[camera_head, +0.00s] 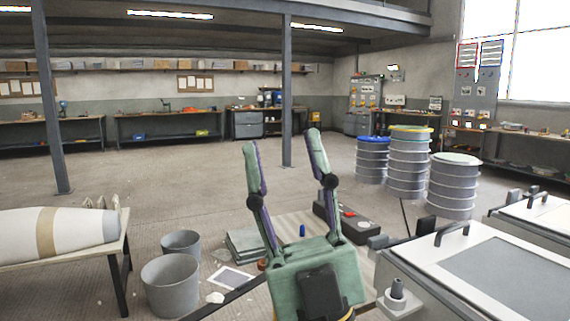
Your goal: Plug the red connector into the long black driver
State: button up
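My gripper (282,141) is in the middle of the view with its two fingers pointing up and spread wide apart. Nothing shows between the fingers. A long dark box (358,229), which looks like the long black driver, lies behind and to the right of my gripper. A small red piece (349,213) shows on top of it. I cannot tell whether this is the red connector or whether it is plugged in. My gripper's right finger stands just left of the box in the picture, and its body and my arm hide part of the area.
A small blue cylinder (302,230) stands near the box. Grey buckets (170,284) and a grey stack (245,243) are to the left, by a table (122,247) bearing a pale mould (75,228). Drums (408,165) stand at right behind pale equipment (450,262). The middle floor is open.

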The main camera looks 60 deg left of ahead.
aim_at(357, 228)
jog(key=u, duration=1.4)
